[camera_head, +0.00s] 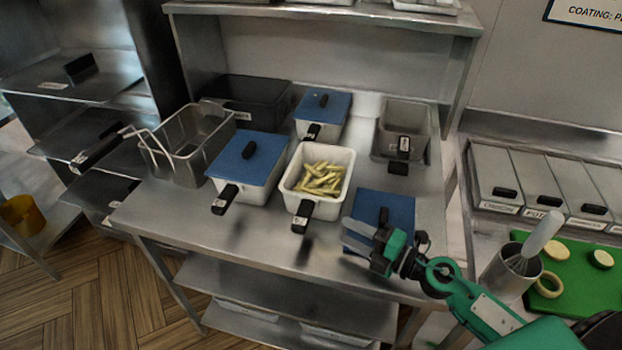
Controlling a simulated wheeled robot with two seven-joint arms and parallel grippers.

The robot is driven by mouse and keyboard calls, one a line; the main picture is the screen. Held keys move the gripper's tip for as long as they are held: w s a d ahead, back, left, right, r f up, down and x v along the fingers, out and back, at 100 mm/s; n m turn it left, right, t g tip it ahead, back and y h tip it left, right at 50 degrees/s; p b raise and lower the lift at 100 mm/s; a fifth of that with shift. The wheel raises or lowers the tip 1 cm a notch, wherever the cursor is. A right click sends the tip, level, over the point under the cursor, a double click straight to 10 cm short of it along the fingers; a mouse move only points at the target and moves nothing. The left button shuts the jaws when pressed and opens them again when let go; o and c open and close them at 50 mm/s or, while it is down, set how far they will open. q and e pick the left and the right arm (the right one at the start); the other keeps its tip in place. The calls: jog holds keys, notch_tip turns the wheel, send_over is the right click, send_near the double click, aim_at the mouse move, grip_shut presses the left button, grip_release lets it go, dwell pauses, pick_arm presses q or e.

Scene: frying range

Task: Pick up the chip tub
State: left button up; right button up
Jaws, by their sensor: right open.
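The chip tub is a white container with a black handle and cut chips inside; its rim (345,188) shows in the middle of the steel table in the head view. It has no lid on. My right gripper (346,234) is in front of the tub and to its right, over the near edge of a blue lid (394,208). The gripper is open and apart from the tub, with nothing seen between its fingers. My left gripper is not in view.
A blue-lidded tub (270,148) stands close on the left, another (336,103) behind. A wire fry basket (190,150) is at the left, and a grey container (385,148) at the back right. A shelf (330,15) overhangs the rear. Clear steel lies in front.

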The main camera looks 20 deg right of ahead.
aim_at(301, 207)
jog(key=x, duration=0.1)
jog(key=p+x, duration=0.1)
jog(key=x, duration=0.1)
jog(key=shift+w+a+r+p, duration=0.15)
jog(key=shift+r+p, duration=0.1)
jog(key=shift+p, duration=0.15)
jog(key=p+x, duration=0.1)
jog(key=x, duration=0.1)
jog(key=shift+w+a, duration=0.15)
jog(key=shift+w, duration=0.15)
jog(key=shift+f+p+x, duration=0.1)
jog(key=shift+p+x, duration=0.1)
jog(key=shift+x, duration=0.5)
jog(key=shift+f+p+x, duration=0.15)
jog(key=shift+x, duration=0.55)
jog(key=p+x, duration=0.1)
jog(key=x, duration=0.4)
jog(key=shift+w+f, duration=0.1)
jog(key=shift+w, duration=0.05)
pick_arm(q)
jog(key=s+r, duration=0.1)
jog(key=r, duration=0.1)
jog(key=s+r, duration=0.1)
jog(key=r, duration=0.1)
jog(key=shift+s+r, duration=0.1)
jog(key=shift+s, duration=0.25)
pick_arm(e)
grip_shut()
